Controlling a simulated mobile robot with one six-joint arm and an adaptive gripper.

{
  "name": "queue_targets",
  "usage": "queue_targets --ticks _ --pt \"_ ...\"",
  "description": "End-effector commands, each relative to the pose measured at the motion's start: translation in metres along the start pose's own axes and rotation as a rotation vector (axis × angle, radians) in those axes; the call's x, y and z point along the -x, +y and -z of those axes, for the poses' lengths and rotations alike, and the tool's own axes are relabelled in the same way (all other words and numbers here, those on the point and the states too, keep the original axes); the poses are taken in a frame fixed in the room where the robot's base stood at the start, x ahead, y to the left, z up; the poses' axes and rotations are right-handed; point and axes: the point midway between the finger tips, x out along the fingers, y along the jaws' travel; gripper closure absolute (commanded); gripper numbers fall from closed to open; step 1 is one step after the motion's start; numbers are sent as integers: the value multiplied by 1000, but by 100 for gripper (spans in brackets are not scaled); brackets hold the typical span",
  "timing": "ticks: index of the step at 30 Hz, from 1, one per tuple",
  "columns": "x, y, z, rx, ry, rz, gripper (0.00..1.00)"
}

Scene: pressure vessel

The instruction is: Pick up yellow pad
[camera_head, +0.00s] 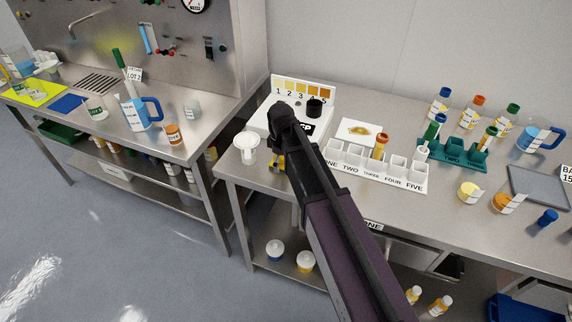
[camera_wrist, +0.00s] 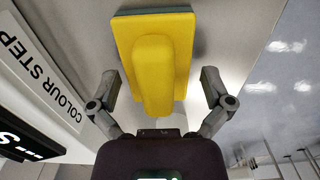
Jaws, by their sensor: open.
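The yellow pad (camera_wrist: 182,30) is a flat block with a raised rounded grip and a green-grey underside. In the wrist view it lies on the grey metal surface, and its raised grip runs between the fingers of my gripper (camera_wrist: 160,88). The fingers are open, one on each side of the grip, with a visible gap on both sides. In the head view my arm hides most of the pad; a small yellow part (camera_head: 275,160) shows beside my gripper near the bench's front edge.
A white box with numbered colour steps (camera_head: 275,122) stands close beside the pad. A white beaker (camera_head: 247,147) is just left of my gripper. A white labelled rack (camera_head: 405,182) stands to the right. A gap separates this bench from the left one.

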Motion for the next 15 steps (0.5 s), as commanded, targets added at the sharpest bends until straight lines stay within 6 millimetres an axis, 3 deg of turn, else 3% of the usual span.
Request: queue_targets --ticks 10,15 --pt "0 0 0 0 0 0 3" --pt "0 0 0 0 0 0 53"
